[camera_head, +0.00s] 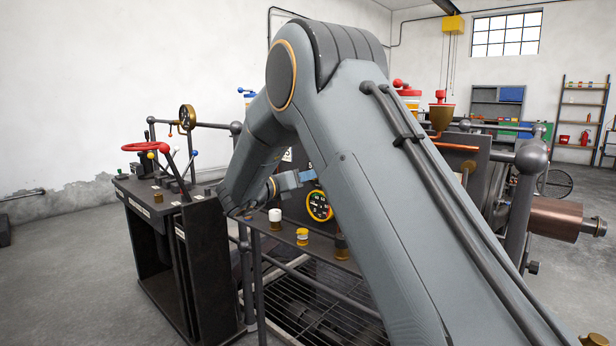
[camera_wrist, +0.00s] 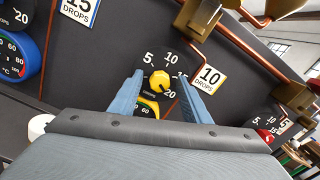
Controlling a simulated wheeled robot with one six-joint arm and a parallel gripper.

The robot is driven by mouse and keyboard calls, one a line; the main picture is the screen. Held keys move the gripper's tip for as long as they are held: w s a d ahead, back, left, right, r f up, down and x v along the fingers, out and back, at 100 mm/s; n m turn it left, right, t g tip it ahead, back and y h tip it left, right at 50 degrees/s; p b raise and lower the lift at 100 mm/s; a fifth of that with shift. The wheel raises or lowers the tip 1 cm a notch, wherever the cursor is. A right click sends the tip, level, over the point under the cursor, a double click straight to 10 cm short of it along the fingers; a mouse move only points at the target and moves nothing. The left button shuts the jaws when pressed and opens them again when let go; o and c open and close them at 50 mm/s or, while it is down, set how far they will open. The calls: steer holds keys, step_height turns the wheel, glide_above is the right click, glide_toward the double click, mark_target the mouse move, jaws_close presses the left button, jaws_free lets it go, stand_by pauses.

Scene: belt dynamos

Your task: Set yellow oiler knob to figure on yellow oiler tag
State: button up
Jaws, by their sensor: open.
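The yellow oiler knob (camera_wrist: 160,81) sits on a black dial with figures 5, 10 and 20 in the wrist view. Its dark pointer mark seems to face lower right, near 20, but is small. The tag (camera_wrist: 209,77) right of it reads "10 DROPS" and has a yellowish edge. My gripper (camera_wrist: 160,75) is open, its blue fingers left and right of the knob with gaps on both sides. I cannot tell its depth from the knob. In the head view my gripper (camera_head: 290,182) is at the dark panel, and my arm hides the knob.
A yellow-rimmed gauge (camera_wrist: 149,107) is just below the knob. A "15 DROPS" tag (camera_wrist: 80,9) and blue gauge (camera_wrist: 12,55) lie left. A red-knob dial (camera_wrist: 266,134) and copper pipes (camera_wrist: 235,40) lie right. A red handwheel (camera_head: 145,147) stands left in the head view.

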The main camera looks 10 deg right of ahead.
steer(key=shift+c, duration=0.3)
steer(key=c, duration=1)
steer(key=shift+n, duration=0.3)
steer(key=shift+f+n+p, duration=0.15)
steer(key=shift+n+p, duration=2.45)
steer(key=shift+n, duration=3.2)
steer(key=shift+f+n+p, duration=0.15)
steer(key=shift+n+p, duration=2.45)
steer(key=shift+n, duration=3.2)
